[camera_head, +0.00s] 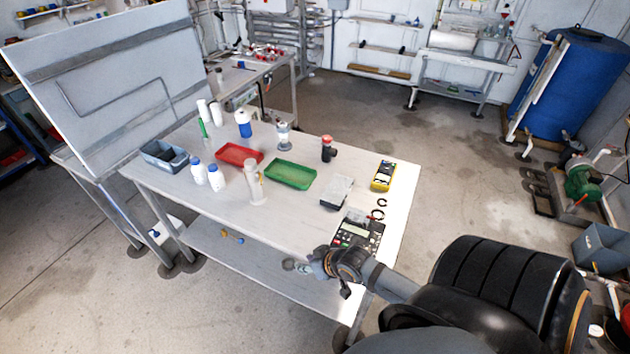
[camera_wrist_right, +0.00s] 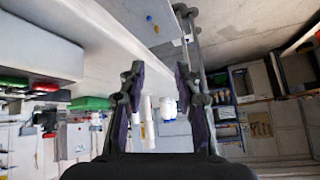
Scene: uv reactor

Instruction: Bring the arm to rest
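My right gripper (camera_head: 303,266) is at the near edge of the white table (camera_head: 225,212), with its arm coming in from the lower right. It points left along that edge, close to the keypad device (camera_head: 358,236); I cannot tell whether it is over the tabletop or just in front of it. In the right wrist view, the two fingers of the right gripper (camera_wrist_right: 160,75) stand apart with nothing held between them. White bottles (camera_wrist_right: 168,107) show farther off beyond the fingers. My left gripper is in neither view.
The table holds a red tray (camera_head: 239,154), a green tray (camera_head: 289,174), a yellow meter (camera_head: 383,175), a grey box (camera_head: 337,191), white bottles (camera_head: 216,177) and a clear cylinder (camera_head: 254,183). Below is a lower shelf (camera_head: 215,247). The floor in front is open.

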